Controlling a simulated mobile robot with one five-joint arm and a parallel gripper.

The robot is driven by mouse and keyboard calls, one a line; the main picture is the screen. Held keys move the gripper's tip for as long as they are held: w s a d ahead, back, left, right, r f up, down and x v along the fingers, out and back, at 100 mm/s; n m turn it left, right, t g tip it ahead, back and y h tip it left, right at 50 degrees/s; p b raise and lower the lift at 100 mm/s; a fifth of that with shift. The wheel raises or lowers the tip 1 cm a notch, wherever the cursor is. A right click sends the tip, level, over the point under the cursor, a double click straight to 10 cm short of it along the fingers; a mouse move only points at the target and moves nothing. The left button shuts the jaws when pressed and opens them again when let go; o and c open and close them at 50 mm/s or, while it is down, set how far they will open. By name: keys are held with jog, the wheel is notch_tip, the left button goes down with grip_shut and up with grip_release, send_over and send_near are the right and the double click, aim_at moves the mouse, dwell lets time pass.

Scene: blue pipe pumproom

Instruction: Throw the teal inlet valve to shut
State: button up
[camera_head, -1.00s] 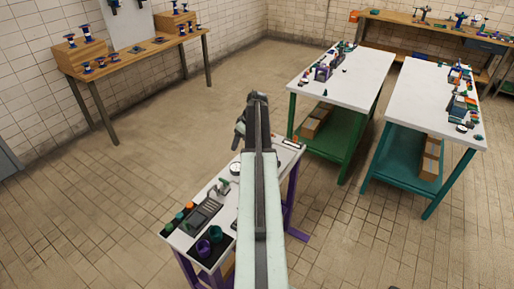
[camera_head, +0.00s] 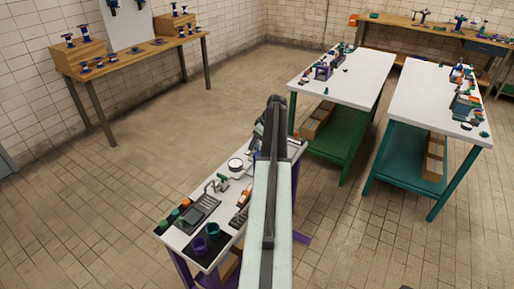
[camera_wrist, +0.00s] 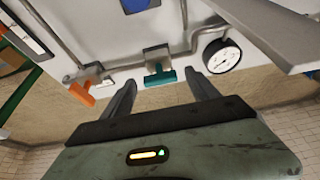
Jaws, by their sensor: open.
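In the wrist view a teal valve handle (camera_wrist: 160,76) shows as a short T-shaped lever on a grey valve body (camera_wrist: 157,54), set in a grey pipe run on a white surface. My gripper (camera_wrist: 163,92) is open, with one dark finger on each side of the handle in the picture. Nothing is seen held between the fingers. Whether they touch the handle, I cannot tell. In the head view my gripper (camera_head: 271,112) is over the far end of the purple-legged bench (camera_head: 172,244), and my arm hides part of that bench. I cannot pick out the teal valve there for certain.
An orange handle (camera_wrist: 81,93) sits left of the teal one, and a round gauge (camera_wrist: 221,55) sits right. A grey bar (camera_wrist: 262,35) crosses the wrist view's upper right. White-topped green (camera_head: 340,80) and teal (camera_head: 425,105) benches stand right. Open floor lies left.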

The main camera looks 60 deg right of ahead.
jog(key=c, duration=1.4)
jog(key=shift+o, duration=0.2)
jog(key=m, duration=0.1)
jog(key=m+h, duration=0.1)
jog(key=m, duration=0.2)
jog(key=shift+a+h, duration=0.25)
jog(key=shift+h, duration=0.05)
jog(key=m, duration=0.2)
jog(key=m+g+h, duration=0.1)
jog(key=m, duration=0.1)
jog(key=shift+w+a+m+h, duration=0.15)
jog(key=shift+w+m+h, duration=0.05)
jog(key=shift+m+h, duration=0.1)
jog(key=m+g, duration=0.1)
jog(key=m, duration=0.1)
jog(key=m+g+h, duration=0.1)
jog(key=m, duration=0.2)
jog(key=shift+w, duration=0.2)
jog(key=shift+w+m+g, duration=0.15)
jog(key=shift+m+g, duration=0.55)
jog(key=shift+m, duration=1.4)
jog(key=shift+a+m, duration=0.1)
jog(key=shift+m, duration=0.2)
